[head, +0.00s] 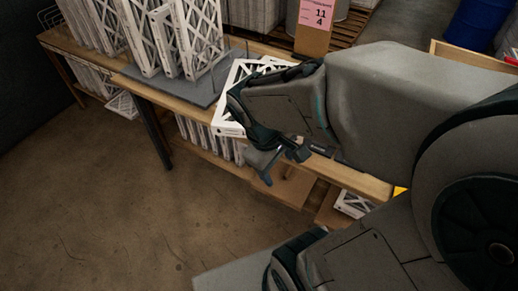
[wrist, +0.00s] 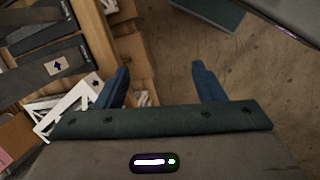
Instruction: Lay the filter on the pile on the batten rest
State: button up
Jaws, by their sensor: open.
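My gripper (head: 278,168) hangs in front of the table's front edge in the head view, with its fingers apart. In the wrist view, the two blue fingers of my gripper (wrist: 160,75) are spread with nothing between them. White lattice-faced filters (head: 190,40) stand upright on a grey mat at the back left of the table. Another white filter (head: 236,80) lies flat to their right, partly hidden by my arm. A white lattice piece (wrist: 66,106) shows left of the fingers in the wrist view. I cannot make out the batten rest; my arm may hide it.
The wooden table (head: 150,92) has a lower shelf with more filters (head: 213,140) and brown boxes (head: 292,188). A blue drum (head: 480,30) is at the back right. The floor (head: 90,190) in front is clear.

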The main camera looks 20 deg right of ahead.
jog(key=a+r+m+t+y, duration=0.3)
jog(key=a+r+m, duration=0.1)
jog(key=r+m, duration=0.1)
jog(key=shift+w, duration=0.25)
